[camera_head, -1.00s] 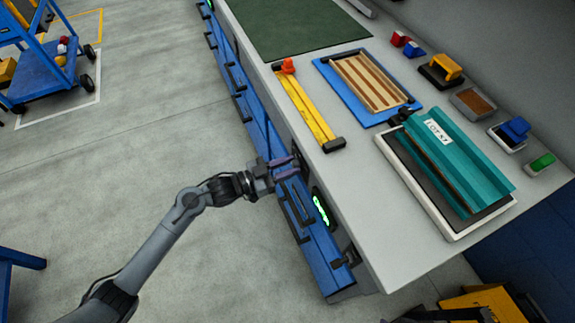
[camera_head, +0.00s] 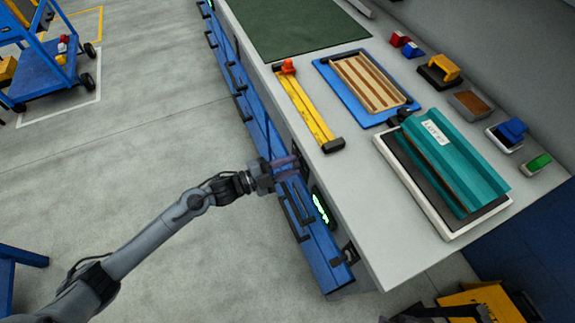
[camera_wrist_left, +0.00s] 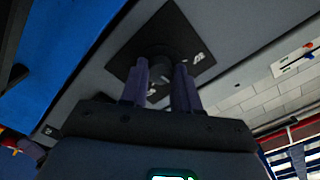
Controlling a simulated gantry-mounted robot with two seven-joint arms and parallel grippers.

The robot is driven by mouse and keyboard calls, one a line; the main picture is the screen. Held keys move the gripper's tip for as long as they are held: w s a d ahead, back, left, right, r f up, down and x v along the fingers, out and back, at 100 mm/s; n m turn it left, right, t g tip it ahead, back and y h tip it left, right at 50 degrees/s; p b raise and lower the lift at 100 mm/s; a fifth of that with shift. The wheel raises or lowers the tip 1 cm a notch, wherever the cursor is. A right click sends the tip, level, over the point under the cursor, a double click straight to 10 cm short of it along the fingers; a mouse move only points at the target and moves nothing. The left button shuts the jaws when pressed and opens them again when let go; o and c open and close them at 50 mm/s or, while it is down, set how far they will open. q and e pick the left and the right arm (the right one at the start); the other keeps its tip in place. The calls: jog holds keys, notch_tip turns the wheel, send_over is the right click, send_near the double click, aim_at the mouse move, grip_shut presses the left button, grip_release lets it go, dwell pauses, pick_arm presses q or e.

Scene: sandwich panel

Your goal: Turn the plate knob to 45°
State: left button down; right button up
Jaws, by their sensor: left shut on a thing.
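My left gripper (camera_head: 282,167) is at the front face of the workbench, beside the green-lit display (camera_head: 321,208). In the left wrist view, its two purple fingers (camera_wrist_left: 161,88) are shut on a dark round knob (camera_wrist_left: 168,62). The knob sits on a black square plate (camera_wrist_left: 188,28) with small white marks on the bench front. The fingers cover part of the knob and the marks, so I cannot read its angle. In the head view the knob is hidden by the gripper. My right gripper is not in view.
The bench top (camera_head: 345,185) carries a yellow bar tool (camera_head: 308,112), a blue tray (camera_head: 337,82) with wooden strips, and a teal channel piece (camera_head: 455,165) on a white-framed base. Blue drawers with handles (camera_head: 298,205) line the bench front.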

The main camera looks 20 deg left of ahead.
pick_arm(q)
jog(key=shift+m, duration=0.6)
jog(key=c, duration=0.8)
grip_release()
jog(key=shift+s+a, duration=0.1)
jog(key=shift+p+v, duration=1.35)
jog(key=shift+v, duration=3.95)
